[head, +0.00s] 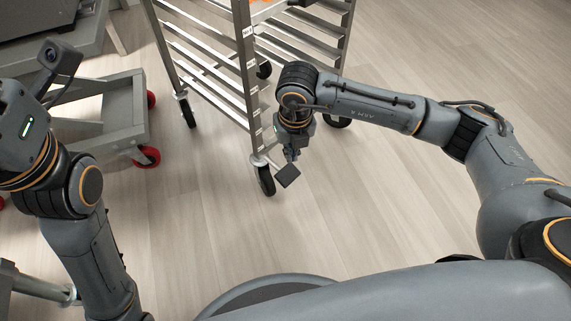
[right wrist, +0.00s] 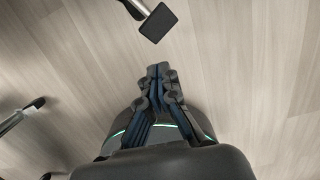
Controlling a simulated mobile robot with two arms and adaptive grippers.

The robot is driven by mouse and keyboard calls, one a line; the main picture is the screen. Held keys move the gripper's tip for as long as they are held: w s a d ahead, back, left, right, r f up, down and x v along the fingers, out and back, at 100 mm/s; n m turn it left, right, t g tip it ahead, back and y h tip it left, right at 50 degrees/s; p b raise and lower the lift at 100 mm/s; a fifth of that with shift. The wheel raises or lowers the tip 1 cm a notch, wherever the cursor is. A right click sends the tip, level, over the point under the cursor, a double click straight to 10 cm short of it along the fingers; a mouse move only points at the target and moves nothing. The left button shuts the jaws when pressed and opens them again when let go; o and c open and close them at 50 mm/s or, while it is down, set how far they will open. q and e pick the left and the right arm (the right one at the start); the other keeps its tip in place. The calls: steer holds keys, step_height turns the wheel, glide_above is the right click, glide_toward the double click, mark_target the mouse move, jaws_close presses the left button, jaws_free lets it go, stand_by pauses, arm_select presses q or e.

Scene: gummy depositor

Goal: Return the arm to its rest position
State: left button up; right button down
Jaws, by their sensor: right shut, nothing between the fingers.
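My right gripper (head: 291,154) points down at the end of the right arm, in front of the metal rack. Its fingers are together and empty; the right wrist view shows the fingertips (right wrist: 158,70) closed over bare floor. My left arm is at the left of the head view, bent upward.
A wheeled metal rack (head: 246,62) stands just behind my right gripper. A black pad on a metal bar (head: 287,176) lies close below it and also shows in the right wrist view (right wrist: 160,23). A grey cart (head: 105,118) with red wheels stands left. Floor (head: 370,210) below the right arm is clear.

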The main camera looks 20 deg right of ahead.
steer(key=shift+r, duration=0.3)
steer(key=shift+s, duration=0.1)
